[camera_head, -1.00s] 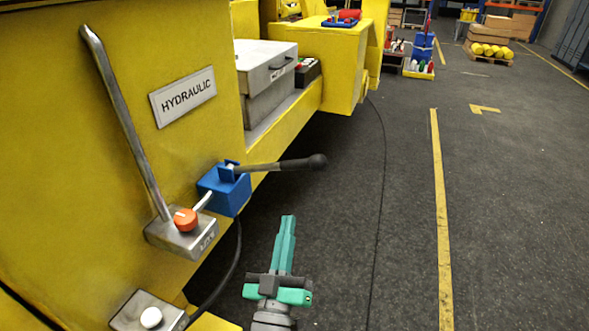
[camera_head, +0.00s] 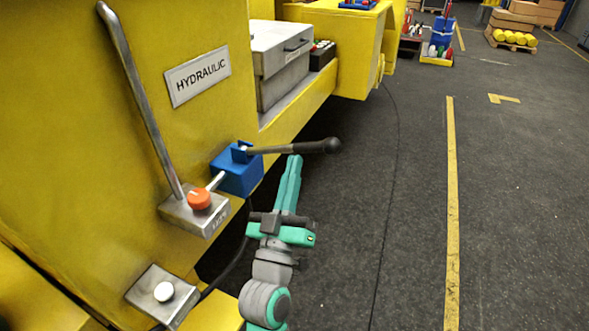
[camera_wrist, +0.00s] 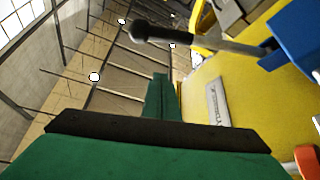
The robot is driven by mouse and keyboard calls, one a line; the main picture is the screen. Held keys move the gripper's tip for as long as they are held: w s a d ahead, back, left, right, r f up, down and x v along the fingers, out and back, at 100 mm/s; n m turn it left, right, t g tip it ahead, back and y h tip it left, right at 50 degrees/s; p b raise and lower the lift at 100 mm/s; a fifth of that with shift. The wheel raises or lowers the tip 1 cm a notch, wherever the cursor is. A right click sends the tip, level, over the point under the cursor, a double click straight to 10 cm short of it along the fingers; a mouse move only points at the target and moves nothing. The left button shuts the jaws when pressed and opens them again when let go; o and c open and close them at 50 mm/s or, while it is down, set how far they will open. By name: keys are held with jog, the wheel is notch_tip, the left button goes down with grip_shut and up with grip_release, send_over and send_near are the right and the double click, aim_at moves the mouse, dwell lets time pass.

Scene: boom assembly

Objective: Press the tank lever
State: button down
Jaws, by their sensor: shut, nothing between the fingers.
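A lever with a grey rod and black knob (camera_head: 322,146) sticks out level to the right from a blue block (camera_head: 238,171) on the yellow machine. My gripper (camera_head: 294,160) is shut and empty, its green fingers pointing up just below the rod near the knob. Whether they touch cannot be told from the head view. In the wrist view the lever (camera_wrist: 190,40) crosses above the fingertips (camera_wrist: 160,80), with a visible gap in the picture. No label naming the tank shows on this lever.
A long metal bar (camera_head: 140,100) stands beside an orange knob (camera_head: 199,199) on a grey box. A white button (camera_head: 164,291) sits on a box below. A HYDRAULIC plate (camera_head: 198,77) is on the yellow panel. The floor to the right (camera_head: 420,220) is clear.

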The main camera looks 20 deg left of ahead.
notch_tip(320, 180, up, 4)
send_over(307, 150)
jog(key=s, duration=0.2)
notch_tip(307, 150, down, 3)
jog(key=shift+r, duration=0.2)
jog(key=shift+d+f, duration=0.3)
jog(key=shift+f, duration=0.3)
jog(key=shift+w, duration=0.1)
